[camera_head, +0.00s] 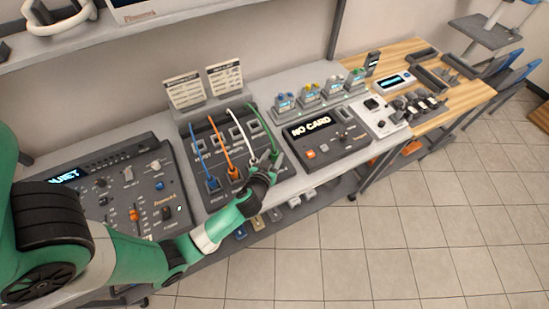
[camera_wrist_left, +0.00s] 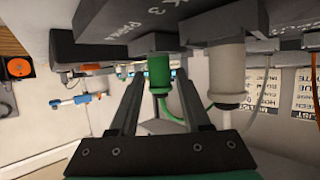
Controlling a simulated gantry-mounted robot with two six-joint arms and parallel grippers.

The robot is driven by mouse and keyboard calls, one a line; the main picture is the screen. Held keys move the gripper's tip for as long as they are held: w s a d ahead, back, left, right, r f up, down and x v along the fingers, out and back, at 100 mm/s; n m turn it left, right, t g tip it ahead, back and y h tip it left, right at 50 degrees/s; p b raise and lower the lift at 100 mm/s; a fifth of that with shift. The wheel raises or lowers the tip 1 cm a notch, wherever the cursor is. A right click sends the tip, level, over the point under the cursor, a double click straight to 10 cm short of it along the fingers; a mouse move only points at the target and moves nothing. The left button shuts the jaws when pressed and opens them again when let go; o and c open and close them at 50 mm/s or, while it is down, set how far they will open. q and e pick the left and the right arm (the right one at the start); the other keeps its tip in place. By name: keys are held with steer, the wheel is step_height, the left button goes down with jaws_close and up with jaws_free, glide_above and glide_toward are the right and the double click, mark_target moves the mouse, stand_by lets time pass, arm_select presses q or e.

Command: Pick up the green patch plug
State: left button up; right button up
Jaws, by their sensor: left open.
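The green patch plug (camera_wrist_left: 159,74) sits in the patch panel (camera_head: 199,189), with a thin green cord (camera_head: 263,125) running from it. In the wrist view it appears between the two fingers of my left gripper (camera_wrist_left: 159,84), which is open, with a gap showing on both sides. In the head view my left gripper (camera_head: 270,161) is at the front right of the panel and partly hides the green plug (camera_head: 275,154). My right gripper is not in view.
A white plug (camera_wrist_left: 227,72) stands close beside the green one, with orange (camera_head: 233,174) and blue (camera_head: 212,184) plugs further left in the head view. A grey console reading NO CARD (camera_head: 326,138) is to the right. A mixer (camera_head: 124,190) is to the left.

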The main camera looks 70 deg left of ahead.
mark_target(274, 154)
arm_select(q)
steer(key=shift+x, duration=0.75)
jaws_close()
steer(key=shift+r, duration=0.1)
steer(key=shift+r, duration=0.3)
steer(key=r+p, duration=0.1)
steer(key=r, duration=0.1)
steer(key=r+p, duration=0.1)
steer(key=shift+s+d+r, duration=0.2)
steer(key=shift+d+r, duration=0.2)
steer(key=w+r+p+v, duration=0.1)
steer(key=r+p+v, duration=0.1)
steer(key=p+v, duration=1.3)
steer(key=shift+r+p, duration=0.35)
steer(key=shift+p, duration=0.85)
